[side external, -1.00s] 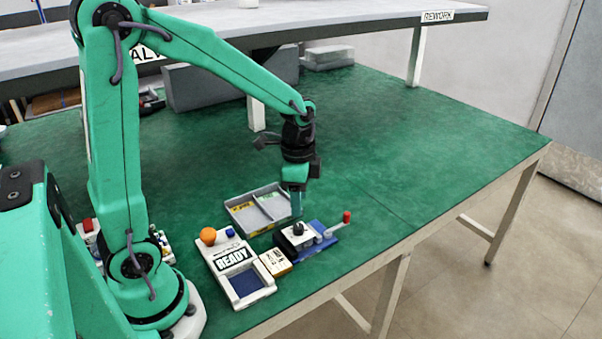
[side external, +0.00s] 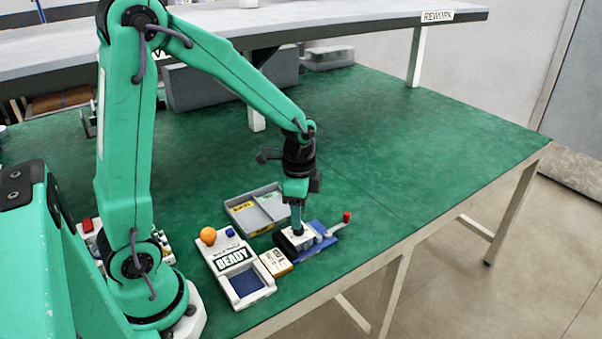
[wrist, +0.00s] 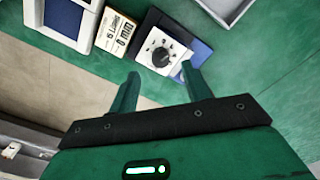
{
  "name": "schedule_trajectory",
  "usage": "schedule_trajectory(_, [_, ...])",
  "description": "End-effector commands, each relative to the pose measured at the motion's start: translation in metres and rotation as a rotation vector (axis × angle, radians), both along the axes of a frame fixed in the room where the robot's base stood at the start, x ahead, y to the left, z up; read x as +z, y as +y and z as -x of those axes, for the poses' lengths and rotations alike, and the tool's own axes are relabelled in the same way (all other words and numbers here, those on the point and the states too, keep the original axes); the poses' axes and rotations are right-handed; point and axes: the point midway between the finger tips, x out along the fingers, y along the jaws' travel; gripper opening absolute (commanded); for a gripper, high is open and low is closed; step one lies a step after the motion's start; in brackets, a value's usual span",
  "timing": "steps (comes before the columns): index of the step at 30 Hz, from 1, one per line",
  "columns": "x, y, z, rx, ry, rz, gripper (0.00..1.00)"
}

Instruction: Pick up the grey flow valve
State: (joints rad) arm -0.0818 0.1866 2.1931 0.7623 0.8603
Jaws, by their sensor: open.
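A pale grey-white block with a black round knob and dial marks, which looks like the grey flow valve (wrist: 150,66), sits on a blue base (side external: 320,251) near the front of the green table. It also shows in the side view (side external: 308,238), partly hidden by my gripper. My gripper (side external: 298,230) points down just above it. In the wrist view, the gripper (wrist: 159,76) has its two fingers apart, with the knob between and slightly beyond the fingertips. Nothing is held. I cannot tell whether the fingers touch the block.
A grey tray (side external: 272,203) with compartments lies behind the block. A white READY panel (side external: 221,247) with an orange ball (side external: 208,235) stands left; a small cream labelled box (side external: 276,262) lies between. A red-tipped lever (side external: 347,216) rises at right. The table's right side is clear.

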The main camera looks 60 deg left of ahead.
Motion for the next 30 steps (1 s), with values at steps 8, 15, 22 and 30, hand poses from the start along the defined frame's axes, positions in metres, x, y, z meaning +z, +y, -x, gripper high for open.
schedule_trajectory(8, [-0.031,0.002,0.001,0.0,0.004,0.0,0.48])
schedule_trajectory(15, [-0.043,0.002,0.0,0.0,0.0,0.0,0.48])
schedule_trajectory(22, [-0.043,0.002,0.0,0.0,0.0,0.0,0.48])
schedule_trajectory(30, [-0.043,0.002,0.0,0.0,0.0,0.0,0.42])
